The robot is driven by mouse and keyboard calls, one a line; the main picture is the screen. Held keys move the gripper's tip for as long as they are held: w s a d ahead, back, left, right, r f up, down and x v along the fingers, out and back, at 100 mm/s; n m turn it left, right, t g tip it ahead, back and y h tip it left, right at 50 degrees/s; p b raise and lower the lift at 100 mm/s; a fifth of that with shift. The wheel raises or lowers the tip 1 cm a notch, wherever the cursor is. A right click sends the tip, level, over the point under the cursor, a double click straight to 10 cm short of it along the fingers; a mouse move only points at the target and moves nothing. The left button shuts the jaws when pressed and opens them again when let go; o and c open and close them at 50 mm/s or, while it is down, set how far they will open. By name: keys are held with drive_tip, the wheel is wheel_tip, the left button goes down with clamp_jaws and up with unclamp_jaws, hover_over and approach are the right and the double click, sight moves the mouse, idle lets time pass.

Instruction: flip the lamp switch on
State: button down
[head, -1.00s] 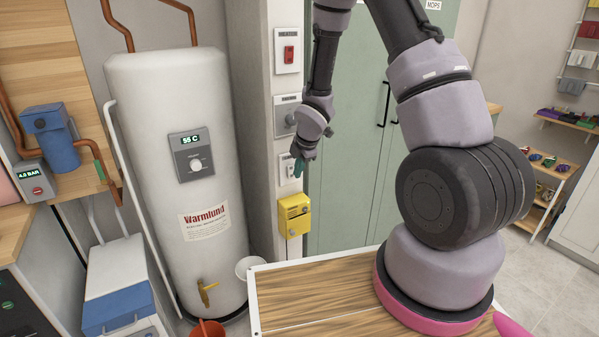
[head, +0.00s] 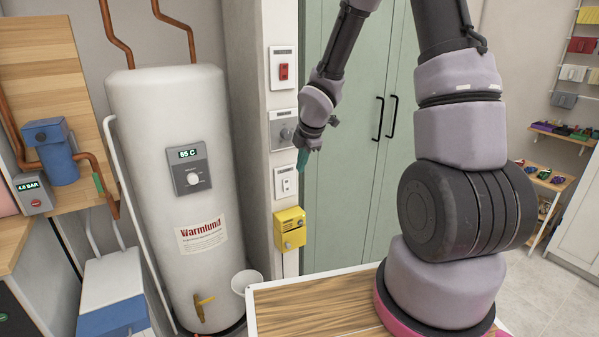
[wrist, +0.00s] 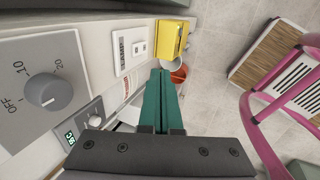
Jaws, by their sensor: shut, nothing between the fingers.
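The lamp switch (head: 286,183) is a small white plate with a pale rocker, on the narrow wall post below the dial plate. In the wrist view the plate (wrist: 135,48) reads "LAMP" and lies on the wall, up and left of my fingertips. I cannot tell the rocker's position. My gripper (head: 302,165) is just right of the plate in the head view, apart from it. Its green fingers are shut and empty in the wrist view (wrist: 161,76). No contact with the switch shows.
Above the lamp plate are a grey dial (head: 284,131) and a red heater switch (head: 284,72). A yellow box (head: 290,229) is mounted just below. A white boiler (head: 168,130) stands left. Green cabinet doors (head: 350,190) are right of the post.

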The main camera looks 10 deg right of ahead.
sight(287, 185)
drive_tip(key=shift+r, duration=0.25)
drive_tip(key=shift+s+d+f+m+y, duration=0.1)
drive_tip(key=shift+d+f+m+y, duration=0.1)
drive_tip(key=shift+d+f+y, duration=0.5)
drive_tip(key=shift+s+d+f+m+y, duration=0.1)
drive_tip(key=shift+d+f+m+y, duration=0.2)
drive_tip(key=shift+d+y, duration=0.5)
drive_tip(key=shift+s+d+f+m+y, duration=0.1)
drive_tip(key=shift+d+f+y, duration=0.55)
drive_tip(key=shift+d, duration=0.2)
drive_tip(key=w+a+f, duration=0.6)
drive_tip(key=w+f, duration=0.1)
drive_tip(key=f, duration=0.1)
drive_tip(key=shift+f, duration=0.3)
